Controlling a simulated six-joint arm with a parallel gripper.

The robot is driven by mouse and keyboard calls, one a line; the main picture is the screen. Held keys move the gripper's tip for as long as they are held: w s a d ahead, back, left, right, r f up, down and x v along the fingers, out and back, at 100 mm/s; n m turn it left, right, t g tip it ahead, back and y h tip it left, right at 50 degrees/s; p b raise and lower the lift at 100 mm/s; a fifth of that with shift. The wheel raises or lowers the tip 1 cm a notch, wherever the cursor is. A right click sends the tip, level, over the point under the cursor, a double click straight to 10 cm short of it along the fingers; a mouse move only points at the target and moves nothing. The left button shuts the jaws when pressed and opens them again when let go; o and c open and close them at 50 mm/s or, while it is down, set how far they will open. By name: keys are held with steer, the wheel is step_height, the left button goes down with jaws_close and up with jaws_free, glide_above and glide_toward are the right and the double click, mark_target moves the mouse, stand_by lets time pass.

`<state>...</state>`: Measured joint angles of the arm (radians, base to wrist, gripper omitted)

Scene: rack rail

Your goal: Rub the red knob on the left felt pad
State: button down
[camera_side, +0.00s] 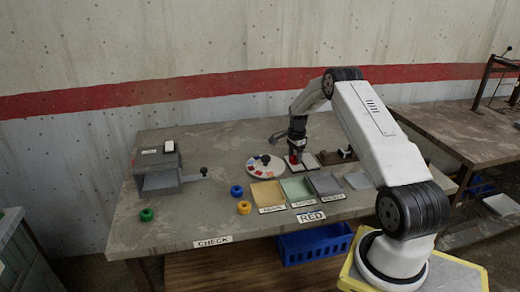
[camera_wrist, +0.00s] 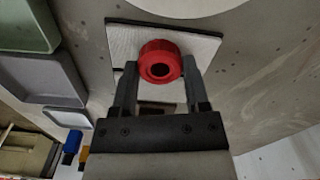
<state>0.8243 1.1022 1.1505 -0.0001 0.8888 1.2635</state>
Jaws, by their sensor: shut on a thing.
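The red knob (camera_wrist: 160,62) is a ribbed round cap with a dark hole in its middle. My gripper (camera_wrist: 161,80) is shut on it, one finger on each side. In the side view the red knob (camera_side: 293,159) shows small below my gripper (camera_side: 296,153). The left felt pad (camera_wrist: 120,42) is a pale slab with a dark edge, behind the knob in the wrist view. I cannot tell whether the knob touches it. Another pale pad (camera_side: 310,162) lies just right of the knob in the side view; my fingers partly hide it in the wrist view.
A white dial disc with coloured marks (camera_side: 265,166) lies left of the knob. Yellow (camera_side: 268,194), green (camera_side: 296,188) and grey (camera_side: 325,183) trays stand in front. Blue (camera_side: 237,190), yellow (camera_side: 243,207) and green (camera_side: 146,215) knobs lie further left. A grey machine (camera_side: 158,175) stands at the left.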

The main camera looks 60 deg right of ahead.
steer(key=shift+w+d, duration=0.2)
steer(key=shift+w+d+f, duration=0.1)
steer(key=shift+w+d, duration=0.25)
stand_by(0.5)
steer(key=shift+w+d, duration=0.45)
steer(key=shift+a, duration=0.1)
steer(key=shift+s+a, duration=0.35)
steer(key=shift+s, duration=0.1)
steer(key=shift+s+a, duration=0.15)
stand_by(0.4)
steer(key=shift+s+a, duration=0.35)
